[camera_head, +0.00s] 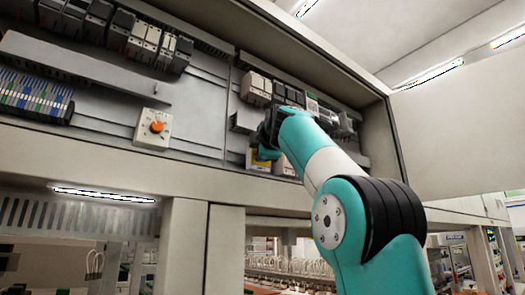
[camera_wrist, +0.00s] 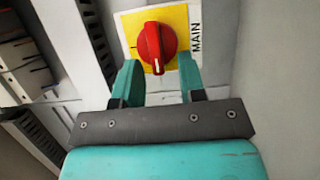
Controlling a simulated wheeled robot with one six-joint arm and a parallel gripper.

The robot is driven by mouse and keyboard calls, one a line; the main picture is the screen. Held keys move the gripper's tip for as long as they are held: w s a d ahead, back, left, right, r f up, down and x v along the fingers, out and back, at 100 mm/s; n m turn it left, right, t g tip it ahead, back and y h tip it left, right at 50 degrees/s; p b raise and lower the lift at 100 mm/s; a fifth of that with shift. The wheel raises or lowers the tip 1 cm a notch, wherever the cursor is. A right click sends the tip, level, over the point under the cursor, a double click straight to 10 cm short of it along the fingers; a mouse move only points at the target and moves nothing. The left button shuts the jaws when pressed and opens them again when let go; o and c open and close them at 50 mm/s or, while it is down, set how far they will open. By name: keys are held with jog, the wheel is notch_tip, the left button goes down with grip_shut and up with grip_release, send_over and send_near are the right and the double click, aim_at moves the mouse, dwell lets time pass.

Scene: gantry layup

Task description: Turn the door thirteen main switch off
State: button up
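The main switch is a red rotary knob (camera_wrist: 155,42) on a yellow and white plate (camera_wrist: 187,17) marked MAIN, near the top of the wrist view. The knob's white pointer mark faces down in that view, toward my gripper. In the head view, part of the yellow plate (camera_head: 252,160) shows beside my gripper (camera_head: 264,152); my gripper hides the rest. In the wrist view, my gripper (camera_wrist: 158,75) is open, with one teal finger on each side of the knob's lower end. I cannot tell whether the fingers touch it. No door number is readable.
A white box with an orange knob (camera_head: 155,127) sits left in the open cabinet. Breakers and modules (camera_head: 288,93) line the rails above my gripper. A slotted duct (camera_wrist: 97,42) runs left of the switch. The cabinet's side wall (camera_wrist: 275,80) stands right of it.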

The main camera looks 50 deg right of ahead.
jog(key=shift+s, duration=0.1)
jog(key=v, duration=1.7)
jog(key=shift+a, duration=0.1)
